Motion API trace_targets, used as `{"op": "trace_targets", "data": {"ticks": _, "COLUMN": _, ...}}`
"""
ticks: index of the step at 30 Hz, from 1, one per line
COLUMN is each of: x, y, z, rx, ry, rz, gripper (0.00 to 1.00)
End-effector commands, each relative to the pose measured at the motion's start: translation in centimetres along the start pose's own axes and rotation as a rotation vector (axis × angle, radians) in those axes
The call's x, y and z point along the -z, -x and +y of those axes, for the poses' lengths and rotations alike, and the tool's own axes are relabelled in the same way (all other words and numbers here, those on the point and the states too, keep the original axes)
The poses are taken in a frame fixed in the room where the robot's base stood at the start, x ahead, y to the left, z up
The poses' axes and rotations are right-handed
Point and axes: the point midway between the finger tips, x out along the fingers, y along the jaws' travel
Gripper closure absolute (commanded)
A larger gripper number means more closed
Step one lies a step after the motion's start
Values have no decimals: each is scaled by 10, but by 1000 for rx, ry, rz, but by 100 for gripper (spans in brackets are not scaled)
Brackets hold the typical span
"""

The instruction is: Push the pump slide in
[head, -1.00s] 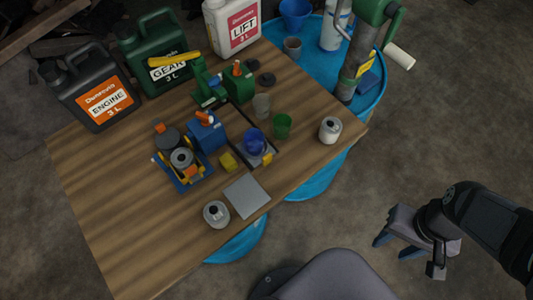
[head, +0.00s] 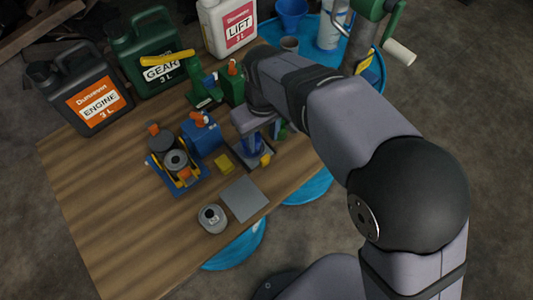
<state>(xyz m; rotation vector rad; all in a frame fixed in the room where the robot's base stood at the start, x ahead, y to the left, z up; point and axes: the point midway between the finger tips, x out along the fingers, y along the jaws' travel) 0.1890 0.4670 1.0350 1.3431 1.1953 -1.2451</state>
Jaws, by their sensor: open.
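What looks like the pump slide is a small flat plate (head: 240,156) on dark rails on the wooden table, with a yellow block (head: 265,160) at its front end. A blue cup (head: 252,146) stands on it. My arm and gripper hide part of the rails, and I cannot tell whether the fingers touch the cup or slide.
A blue unit (head: 204,137) and a blue-based device with grey rollers (head: 176,162) stand left of the slide. Large jugs (head: 95,98) line the back. The table's left front is clear.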

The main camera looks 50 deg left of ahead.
Motion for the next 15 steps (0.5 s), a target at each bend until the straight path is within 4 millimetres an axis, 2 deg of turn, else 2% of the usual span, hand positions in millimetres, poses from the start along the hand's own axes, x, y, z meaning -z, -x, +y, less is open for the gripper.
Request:
{"op": "trace_targets", "data": {"ticks": 1, "x": 2, "y": 7, "z": 0, "rx": 1, "ry": 28, "rz": -6, "gripper": 58}}
{"op": "trace_targets", "data": {"ticks": 3, "x": -11, "y": 6, "z": -2, "rx": 11, "ry": 69, "rz": -53, "gripper": 58}}
{"op": "trace_targets", "data": {"ticks": 5, "x": -15, "y": 6, "z": -2, "rx": 15, "ry": 92, "rz": -68, "gripper": 58}}
{"op": "trace_targets", "data": {"ticks": 11, "x": -15, "y": 4, "z": -2, "rx": 15, "ry": 108, "rz": -67, "gripper": 58}}
{"op": "trace_targets", "data": {"ticks": 15, "x": -16, "y": -4, "z": -2, "rx": 16, "ry": 107, "rz": -70, "gripper": 58}}
